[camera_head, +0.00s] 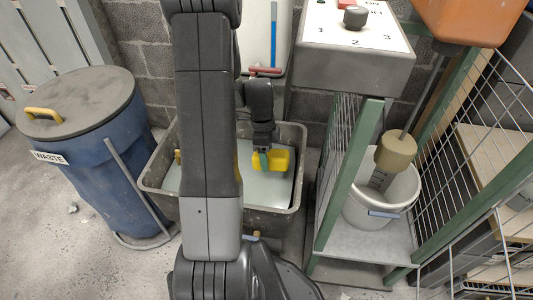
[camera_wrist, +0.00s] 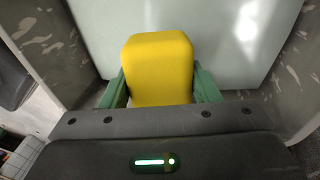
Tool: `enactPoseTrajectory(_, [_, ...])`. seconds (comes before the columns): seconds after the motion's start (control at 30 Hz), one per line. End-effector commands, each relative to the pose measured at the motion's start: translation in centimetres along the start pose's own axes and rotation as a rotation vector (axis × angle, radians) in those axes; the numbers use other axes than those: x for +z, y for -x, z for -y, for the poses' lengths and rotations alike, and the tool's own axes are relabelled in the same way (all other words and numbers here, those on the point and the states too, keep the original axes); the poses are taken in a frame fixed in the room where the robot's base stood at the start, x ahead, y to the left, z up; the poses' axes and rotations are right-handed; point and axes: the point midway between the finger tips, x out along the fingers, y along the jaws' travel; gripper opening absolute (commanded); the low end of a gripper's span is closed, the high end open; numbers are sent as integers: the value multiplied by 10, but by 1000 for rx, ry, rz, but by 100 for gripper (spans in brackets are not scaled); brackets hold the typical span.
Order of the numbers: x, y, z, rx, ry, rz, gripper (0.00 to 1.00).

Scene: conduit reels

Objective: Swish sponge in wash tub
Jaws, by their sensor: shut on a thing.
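The yellow sponge (camera_wrist: 158,68) is held between the two green fingers of my gripper (camera_wrist: 160,90) in the wrist view. In the head view my gripper (camera_head: 262,160) is shut on the sponge (camera_head: 279,159), over the right part of the grey wash tub (camera_head: 289,200). Pale, shiny water (camera_wrist: 225,45) lies beyond the sponge in the wrist view. I cannot tell whether the sponge's lower side touches the water. My arm hides the middle of the tub in the head view.
A blue waste bin (camera_head: 95,160) with a grey lid stands left of the tub. A control box (camera_head: 352,60) with a knob sits on a green-framed rack at right, with a white bucket (camera_head: 385,205) inside. A block wall is behind.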

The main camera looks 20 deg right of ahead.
Motion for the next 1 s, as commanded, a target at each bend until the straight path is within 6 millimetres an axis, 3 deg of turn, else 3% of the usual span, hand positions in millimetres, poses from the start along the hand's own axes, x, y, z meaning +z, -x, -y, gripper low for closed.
enactPoseTrajectory(0.03, [2,-12,2,1,0,0,30])
enactPoseTrajectory(0.5, [9,-69,15,0,0,0,30])
enactPoseTrajectory(0.7, [10,-82,18,0,0,0,30])
enactPoseTrajectory(1.0, [11,-86,19,-1,0,0,30])
